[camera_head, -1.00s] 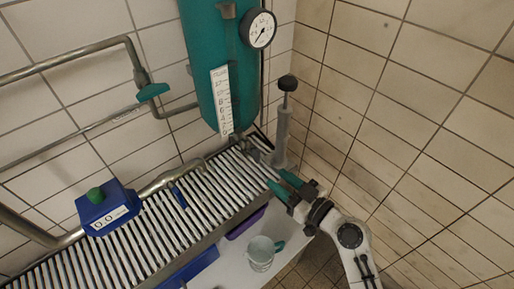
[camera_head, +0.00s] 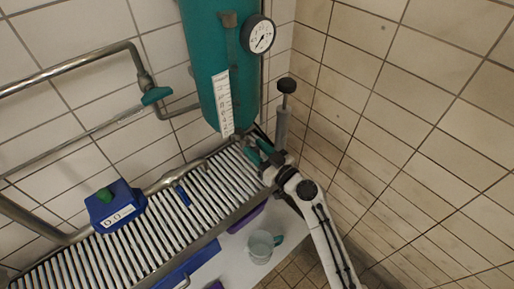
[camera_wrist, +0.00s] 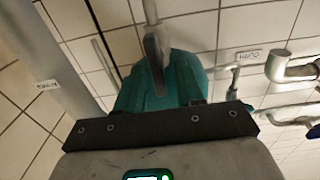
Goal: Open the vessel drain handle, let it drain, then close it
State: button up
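The teal vessel (camera_head: 203,65) hangs on the back wall, with a white level scale (camera_head: 222,103) and a round gauge (camera_head: 259,35). My gripper (camera_head: 256,148), with teal fingers, is at the vessel's lower end, above the far end of the slatted rack. Its fingers look apart. In the wrist view, a grey lever (camera_wrist: 156,50) stands in front of and between the teal fingers (camera_wrist: 160,85). It appears to be the drain handle. Whether the fingers touch it I cannot tell. In the head view, the handle is largely hidden by my gripper and the vessel's bottom.
A slatted metal rack (camera_head: 150,225) runs below the vessel. A blue box with a green knob (camera_head: 114,207) stands on its left. A clear jug (camera_head: 260,246) is on the white surface below. A grey upright cylinder with a black knob (camera_head: 283,120) stands close right of my gripper, near the tiled wall.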

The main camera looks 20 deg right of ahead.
grip_shut()
dwell(0.4)
jog(key=shift+m, duration=0.4)
jog(key=shift+w+d+f+m+b, duration=0.1)
jog(key=shift+d+f+m+b, duration=0.25)
jog(key=shift+m, duration=2.5)
jog(key=shift+w+d+f+m+b, duration=0.1)
jog(key=shift+d+f+m+b, duration=0.3)
jog(key=shift+m, duration=2.5)
jog(key=shift+w+d+f+m+b, duration=0.15)
jog(key=shift+m+b, duration=0.35)
jog(key=shift+m, duration=2.35)
jog(key=shift+f, duration=0.1)
grip_release()
